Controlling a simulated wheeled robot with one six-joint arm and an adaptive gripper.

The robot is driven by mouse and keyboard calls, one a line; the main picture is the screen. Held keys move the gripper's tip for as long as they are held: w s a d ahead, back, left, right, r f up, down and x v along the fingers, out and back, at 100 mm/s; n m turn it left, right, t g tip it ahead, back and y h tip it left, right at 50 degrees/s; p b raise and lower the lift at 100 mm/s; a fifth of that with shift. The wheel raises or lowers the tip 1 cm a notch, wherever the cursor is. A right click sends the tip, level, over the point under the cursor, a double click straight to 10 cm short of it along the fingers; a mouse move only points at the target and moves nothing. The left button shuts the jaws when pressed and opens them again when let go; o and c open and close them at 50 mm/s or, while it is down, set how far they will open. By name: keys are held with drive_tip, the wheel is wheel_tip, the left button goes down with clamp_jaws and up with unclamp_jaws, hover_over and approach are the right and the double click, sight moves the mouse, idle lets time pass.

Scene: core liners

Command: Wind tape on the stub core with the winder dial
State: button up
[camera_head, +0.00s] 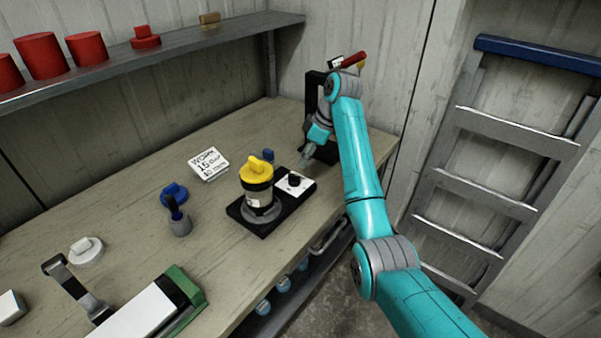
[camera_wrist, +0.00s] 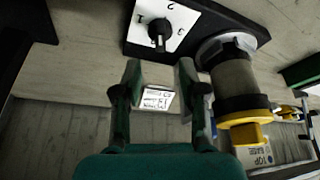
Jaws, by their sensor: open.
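The winder is a black base (camera_head: 239,211) on the bench with a white dial plate and a black dial knob (camera_head: 294,180) at its right end. The knob also shows in the wrist view (camera_wrist: 159,30), with numbers around it. A core (camera_head: 258,190) stands upright on the winder's grey holder, with a yellow cap (camera_head: 257,168) on top. The core shows in the wrist view (camera_wrist: 238,80) at right. My gripper (camera_head: 307,160) is near the dial's far side. In the wrist view its fingers (camera_wrist: 153,80) are apart and empty, with the knob beyond them.
A blue piece (camera_head: 173,194), a grey cup (camera_head: 180,224), a white piece (camera_head: 86,251) and a green-and-white device (camera_head: 150,308) are to the left. Red cylinders (camera_head: 41,55) stand on the shelf. A ladder (camera_head: 500,130) is at right.

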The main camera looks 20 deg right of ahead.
sight(295, 175)
drive_tip(key=x, duration=0.8)
clamp_jaws()
